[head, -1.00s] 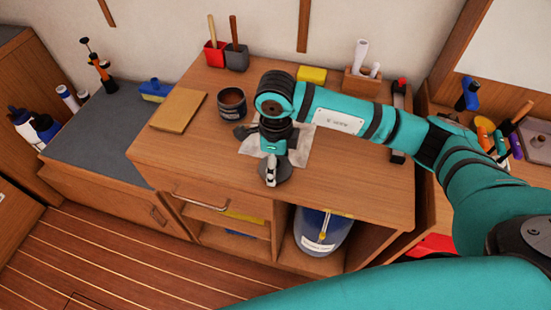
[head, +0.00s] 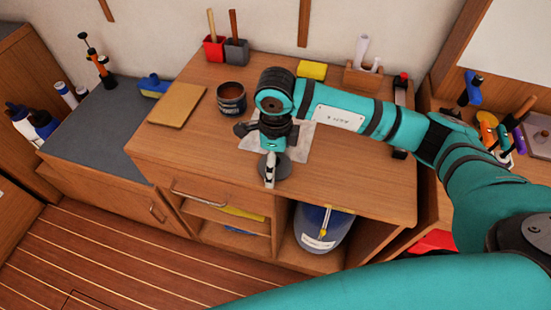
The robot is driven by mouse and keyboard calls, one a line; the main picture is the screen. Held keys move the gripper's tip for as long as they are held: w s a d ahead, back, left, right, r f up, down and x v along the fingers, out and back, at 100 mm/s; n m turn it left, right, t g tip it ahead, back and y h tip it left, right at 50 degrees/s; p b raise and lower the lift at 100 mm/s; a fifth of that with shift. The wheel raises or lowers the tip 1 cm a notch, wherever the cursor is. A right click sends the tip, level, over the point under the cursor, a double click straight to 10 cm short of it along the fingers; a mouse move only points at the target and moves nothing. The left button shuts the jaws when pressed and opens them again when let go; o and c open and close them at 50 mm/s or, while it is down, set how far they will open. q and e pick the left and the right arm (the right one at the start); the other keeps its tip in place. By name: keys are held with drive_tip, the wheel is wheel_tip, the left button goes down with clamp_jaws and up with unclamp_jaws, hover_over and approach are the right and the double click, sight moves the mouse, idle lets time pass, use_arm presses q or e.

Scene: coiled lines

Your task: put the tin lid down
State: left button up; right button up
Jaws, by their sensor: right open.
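The tin lid (head: 282,172) is a dark round disc lying flat near the front of the wooden bench top, by the front edge of a pale cloth. My right gripper (head: 269,182) points down over the lid's left part, with its jaws open. The gripper and wrist hide part of the lid; I cannot tell whether a finger still touches it. An open tin (head: 232,101) with brown contents stands behind and left of the gripper. My left gripper is not in view.
The pale cloth (head: 300,140) lies under my wrist. Red (head: 214,50) and grey (head: 236,53) holders stand behind the tin. The bench's front right is clear.

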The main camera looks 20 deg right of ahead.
drive_tip(key=shift+r+p, duration=0.3)
drive_tip(key=shift+p, duration=0.05)
drive_tip(key=shift+r+p, duration=0.5)
drive_tip(key=shift+p, duration=0.05)
wheel_tip(320, 180, up, 11)
drive_tip(key=b, duration=0.2)
drive_tip(key=shift+r, duration=0.2)
drive_tip(key=shift+f, duration=0.1)
